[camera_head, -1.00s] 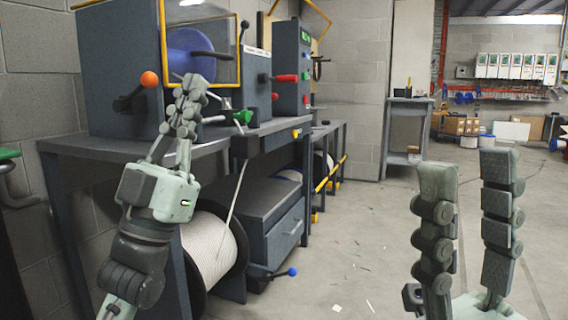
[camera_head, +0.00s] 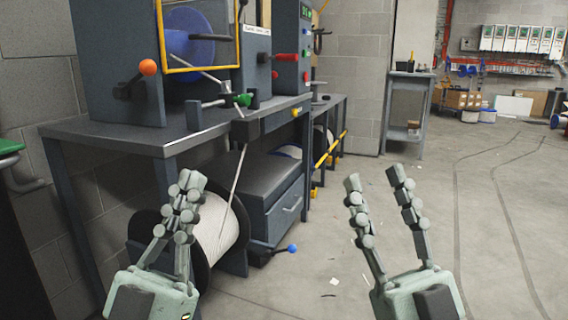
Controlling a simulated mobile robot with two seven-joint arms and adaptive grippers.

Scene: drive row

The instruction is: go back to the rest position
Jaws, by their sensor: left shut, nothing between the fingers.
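My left gripper (camera_head: 187,182) is in the lower left of the head view, pointing up. Its fingers are shut with nothing between them. It stands in front of the workbench and covers part of the white cable reel (camera_head: 222,232) below the bench. My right gripper (camera_head: 375,176) is at the lower middle, also pointing up. Its two fingers are apart and empty, with bare floor behind them.
The dark workbench (camera_head: 110,138) carries a machine with an orange-knobbed lever (camera_head: 148,67) and a green-knobbed lever (camera_head: 243,100). A blue-knobbed lever (camera_head: 292,249) sticks out low from a drawer cabinet (camera_head: 284,214). The floor (camera_head: 500,220) at the right is open.

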